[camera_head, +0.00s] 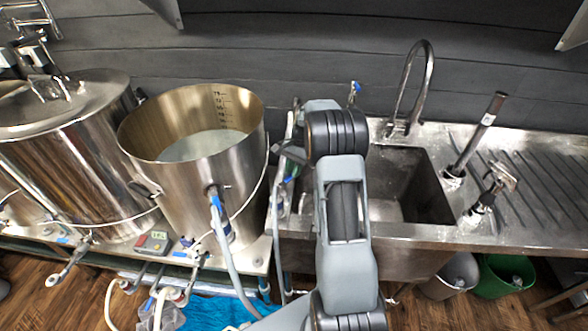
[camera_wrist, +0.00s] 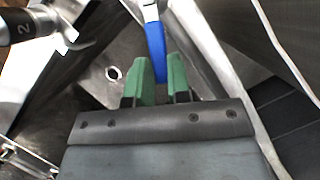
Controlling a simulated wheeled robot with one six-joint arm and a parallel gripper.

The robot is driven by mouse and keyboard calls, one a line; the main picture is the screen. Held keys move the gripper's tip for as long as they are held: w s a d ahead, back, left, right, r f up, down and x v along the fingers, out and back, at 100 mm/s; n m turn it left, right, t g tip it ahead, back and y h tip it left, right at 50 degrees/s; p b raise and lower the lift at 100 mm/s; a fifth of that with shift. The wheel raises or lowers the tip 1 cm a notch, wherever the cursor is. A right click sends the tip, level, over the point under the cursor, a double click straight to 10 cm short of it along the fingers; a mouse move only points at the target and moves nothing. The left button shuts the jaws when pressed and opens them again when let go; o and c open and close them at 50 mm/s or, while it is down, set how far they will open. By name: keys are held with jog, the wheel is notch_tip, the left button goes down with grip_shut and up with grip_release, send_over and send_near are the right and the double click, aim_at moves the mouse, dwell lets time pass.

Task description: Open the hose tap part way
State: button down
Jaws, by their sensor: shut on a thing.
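The hose tap shows in the wrist view as a blue lever (camera_wrist: 155,42) on a pale metal stem at the top. My gripper (camera_wrist: 160,76) has two green fingers, which are closed around the lower end of the blue lever. In the head view my arm covers much of the area left of the sink. The green fingers of my gripper (camera_head: 291,153) show beside the sink's left end, partly hidden. The tap's body is mostly hidden there, so I cannot tell how far the lever is turned.
A large open steel pot (camera_head: 190,140) with pale liquid stands left of my arm. A lidded vessel (camera_head: 75,150) is further left. The sink (camera_head: 440,222) with a curved faucet (camera_head: 428,70) is right. A grey hose (camera_head: 228,255) hangs from the pot's front.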

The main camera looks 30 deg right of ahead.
jog(key=c, duration=1.1)
grip_release()
jog(key=shift+o, duration=0.2)
jog(key=v, duration=1.3)
jog(key=shift+r, duration=0.45)
